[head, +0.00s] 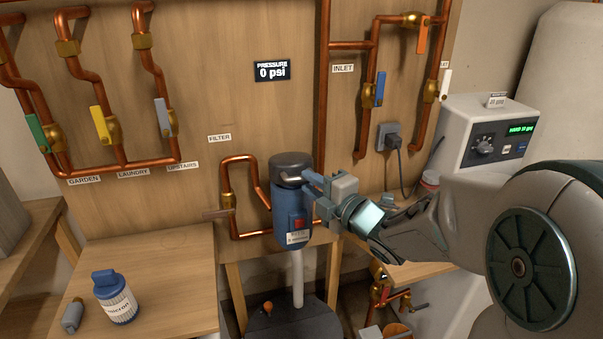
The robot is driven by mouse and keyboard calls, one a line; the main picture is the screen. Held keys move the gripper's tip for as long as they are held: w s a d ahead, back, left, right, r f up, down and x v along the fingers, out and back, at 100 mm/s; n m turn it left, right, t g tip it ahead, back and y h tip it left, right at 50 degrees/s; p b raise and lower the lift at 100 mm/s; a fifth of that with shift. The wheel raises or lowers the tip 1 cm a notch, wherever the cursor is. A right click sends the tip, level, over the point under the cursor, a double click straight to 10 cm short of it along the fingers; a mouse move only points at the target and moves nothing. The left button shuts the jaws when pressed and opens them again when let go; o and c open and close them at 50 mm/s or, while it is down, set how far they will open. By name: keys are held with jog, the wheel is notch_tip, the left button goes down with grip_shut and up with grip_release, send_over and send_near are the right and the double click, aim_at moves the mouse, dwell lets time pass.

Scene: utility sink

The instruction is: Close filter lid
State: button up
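The filter (288,211) is a blue upright housing with a red button and a white label, mounted on the wooden panel among copper pipes. Its dark lid (291,162) sits on top of the housing, with a pale handle at its front. My gripper (308,180) is at the right side of the filter, close to the lid's handle. Its fingertips are small and partly hidden against the lid, so I cannot tell whether they touch or grip the handle. I cannot tell whether the lid is fully seated.
Copper pipes (322,110) run along the panel around the filter. A white control unit (492,130) stands at the right behind my arm.

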aim_at(304, 180)
jog(key=shift+x, duration=1.8)
